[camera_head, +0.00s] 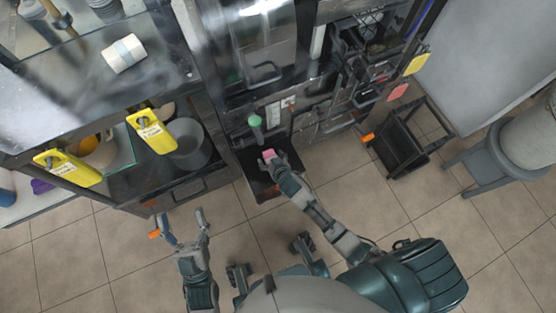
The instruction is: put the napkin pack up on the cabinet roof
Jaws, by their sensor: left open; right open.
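A small pink object (269,154), perhaps the napkin pack, is at the fingertips of my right gripper (269,161), over a dark open shelf or drawer. My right gripper is open; whether its fingers touch the pink object is too small to tell. My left gripper (184,220) is open and empty above the tiled floor, with its fingers spread apart. The glass-topped cabinet (60,75) stands at the upper left. A white roll with a pale band (124,53) lies on its top.
Yellow tags (151,131) hang on the cabinet's front edge, with a grey bucket (188,148) beside them. A green-topped object (255,121) is just behind my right gripper. A black stand (400,145) and a grey stool (500,165) are at the right. The floor between is clear.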

